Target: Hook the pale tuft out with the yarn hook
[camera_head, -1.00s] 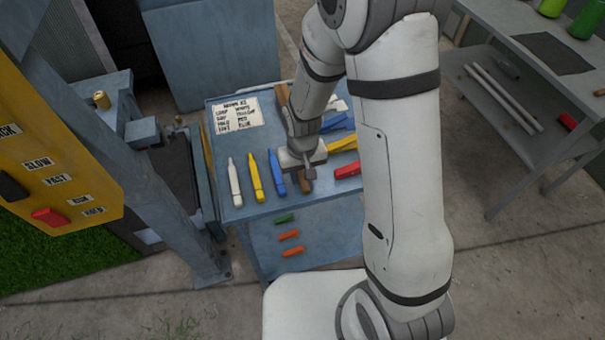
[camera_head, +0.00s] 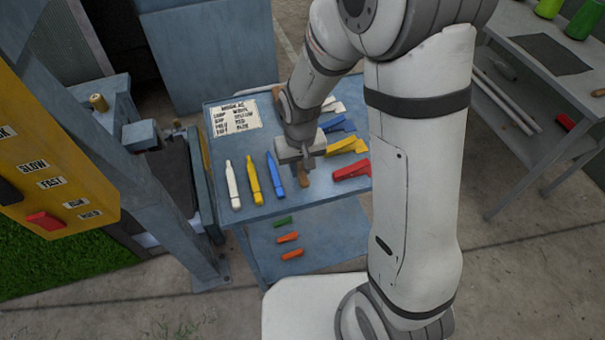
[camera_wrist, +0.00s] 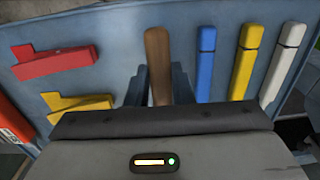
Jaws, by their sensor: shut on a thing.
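My gripper (camera_head: 304,164) is low over the blue cart top, shut on a brown wooden handle (camera_head: 304,179). In the wrist view the handle (camera_wrist: 157,52) stands out between the two dark fingers. It looks like a tool handle, perhaps that of the yarn hook; no hook end shows, and the gripper body covers its near part. I cannot tell whether it still touches the cart top. Green turf (camera_head: 40,262) lies at the lower left, mostly behind the yellow control box. I see no pale tuft in either view.
On the blue cart (camera_head: 225,140), white, yellow and blue slim tools (camera_head: 253,180) lie left of the gripper. Red, yellow and blue tools (camera_head: 351,169) lie close on its right. A blue machine frame with a yellow control box (camera_head: 50,160) stands left; a grey bench stands right.

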